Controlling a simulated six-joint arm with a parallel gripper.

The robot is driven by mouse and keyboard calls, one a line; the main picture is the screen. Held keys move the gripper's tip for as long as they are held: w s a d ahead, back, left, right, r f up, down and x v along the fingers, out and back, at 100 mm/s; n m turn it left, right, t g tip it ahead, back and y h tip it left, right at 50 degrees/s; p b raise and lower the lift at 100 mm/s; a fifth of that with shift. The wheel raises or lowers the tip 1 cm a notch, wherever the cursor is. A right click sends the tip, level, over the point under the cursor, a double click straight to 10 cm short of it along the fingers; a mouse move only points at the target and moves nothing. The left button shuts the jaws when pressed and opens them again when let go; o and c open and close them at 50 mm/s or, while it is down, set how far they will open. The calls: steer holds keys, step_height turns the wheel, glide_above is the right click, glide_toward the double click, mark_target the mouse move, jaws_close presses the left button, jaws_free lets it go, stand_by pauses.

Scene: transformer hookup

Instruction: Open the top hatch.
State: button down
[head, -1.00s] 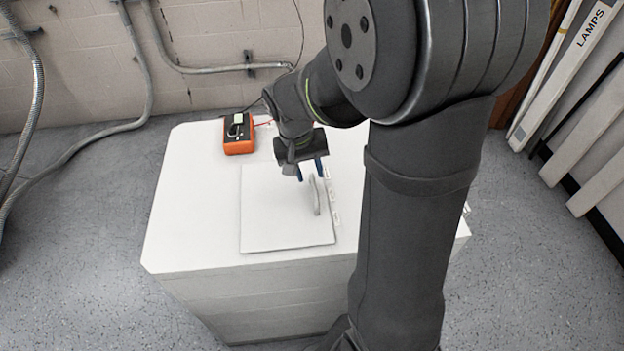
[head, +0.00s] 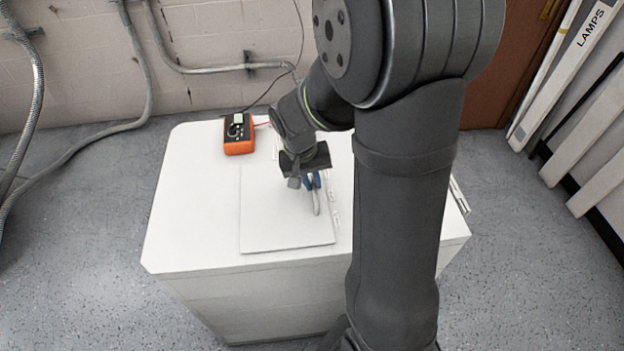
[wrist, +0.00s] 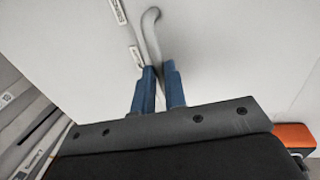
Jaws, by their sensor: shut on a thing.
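The top hatch (head: 275,222) is a flat white square panel lying flush on top of the white cabinet (head: 185,225). It looks closed. A grey curved handle (head: 317,206) stands on the hatch near its right side. My gripper (head: 312,181) is over that side, its blue fingers shut on the handle. In the wrist view the fingers (wrist: 158,88) pinch one part of the handle (wrist: 151,35), and the rest of its curve extends beyond them. The exact contact at the fingertips is partly hidden.
An orange multimeter (head: 239,134) sits on the cabinet top at the back left and shows at the right edge of the wrist view (wrist: 293,136). Small white labels or hinges line the hatch's right edge. Conduits run along the wall behind.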

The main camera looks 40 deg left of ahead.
steer(key=shift+s, duration=0.1)
glide_above(242, 204)
steer(key=shift+a, duration=0.1)
stand_by(0.5)
steer(key=c, duration=1.5)
jaws_free()
steer(key=r, duration=0.5)
steer(key=s+a+r, duration=0.1)
steer(key=r, duration=0.5)
steer(key=s+a+r, duration=0.1)
steer(key=r, duration=0.5)
steer(key=shift+s+a+r, duration=0.1)
steer(key=shift+s+a, duration=0.05)
